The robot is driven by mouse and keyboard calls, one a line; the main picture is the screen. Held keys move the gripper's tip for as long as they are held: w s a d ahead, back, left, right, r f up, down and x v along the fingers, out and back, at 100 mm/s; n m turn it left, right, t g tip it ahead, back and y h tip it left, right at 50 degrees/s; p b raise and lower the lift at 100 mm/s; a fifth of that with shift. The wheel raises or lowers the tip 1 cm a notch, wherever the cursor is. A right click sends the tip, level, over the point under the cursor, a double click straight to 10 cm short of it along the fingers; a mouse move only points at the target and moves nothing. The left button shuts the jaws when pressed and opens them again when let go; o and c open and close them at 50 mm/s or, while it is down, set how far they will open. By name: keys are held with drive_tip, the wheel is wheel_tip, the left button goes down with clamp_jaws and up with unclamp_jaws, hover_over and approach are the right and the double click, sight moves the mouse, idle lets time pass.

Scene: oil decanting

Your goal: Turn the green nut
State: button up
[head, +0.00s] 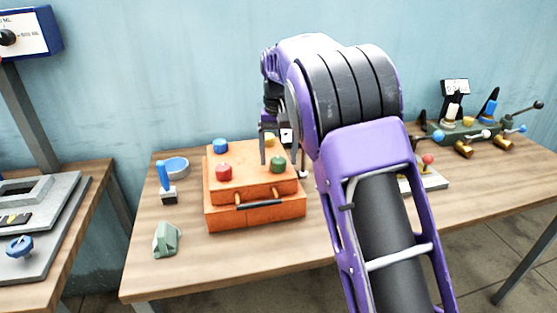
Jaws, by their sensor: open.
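The green nut (278,163) sits on top of the orange box (255,213), at its right front. My gripper (270,158) hangs from the purple arm above the box. Its fingers point down and are open. One finger shows just left of the green nut in the picture. The other finger is hard to make out, and I cannot tell whether either touches the nut. A red nut (223,172) and a blue nut (220,145) are on the left of the box top. A yellow nut (269,140) is partly hidden behind the gripper.
On the wooden table (215,262), a blue bowl (175,167), a blue-handled tool (164,181) and a pale green block (167,239) stand left of the box. A valve assembly (465,132) is at the back right. My arm hides much of the table's middle.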

drive_tip(key=shift+f, duration=0.35)
clamp_jaws()
